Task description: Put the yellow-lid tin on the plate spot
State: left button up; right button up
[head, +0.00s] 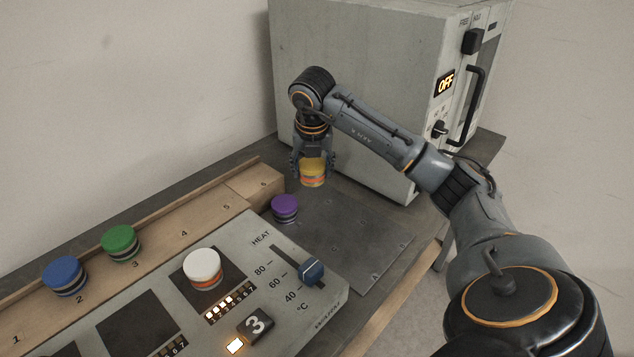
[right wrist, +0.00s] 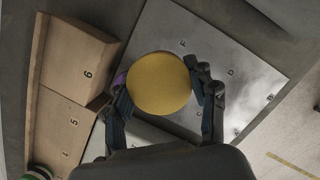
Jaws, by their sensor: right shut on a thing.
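The yellow-lid tin (head: 313,172) has an orange and grey banded side. My right gripper (head: 312,166) is shut on it from above, over the far end of the grey metal plate (head: 350,240). In the right wrist view the round yellow lid (right wrist: 159,83) sits between the two fingers (right wrist: 165,105). Letters such as F and D show on the plate (right wrist: 215,45) around it. The lid hides part of the plate, and I cannot tell whether the tin touches it. A purple-lid tin (head: 285,208) stands at the plate's left edge. My left gripper is not in view.
A wooden numbered rack (head: 205,222) holds a blue-lid tin (head: 65,276) and a green-lid tin (head: 121,243). A white-lid tin (head: 203,268) stands on the heater panel with its slider (head: 312,270). A large grey cabinet (head: 350,70) reading OFF stands behind. The plate's near part is clear.

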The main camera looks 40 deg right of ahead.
send_over(316, 192)
jog(key=s+a, duration=0.1)
notch_tip(316, 192, down, 5)
jog(key=shift+s+a+f, duration=0.1)
jog(key=shift+d+f, duration=0.25)
jog(key=shift+f, duration=0.15)
jog(key=p+x, duration=0.1)
jog(key=x, duration=0.2)
jog(key=shift+s+a+f, duration=0.1)
jog(key=shift+a, duration=0.05)
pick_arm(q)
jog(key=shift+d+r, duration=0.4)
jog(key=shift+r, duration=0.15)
pick_arm(e)
jog(key=shift+f, duration=0.2)
jog(key=o, duration=1.2)
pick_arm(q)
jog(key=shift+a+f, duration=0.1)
pick_arm(e)
jog(key=shift+o, duration=0.2)
jog(key=shift+r, duration=0.1)
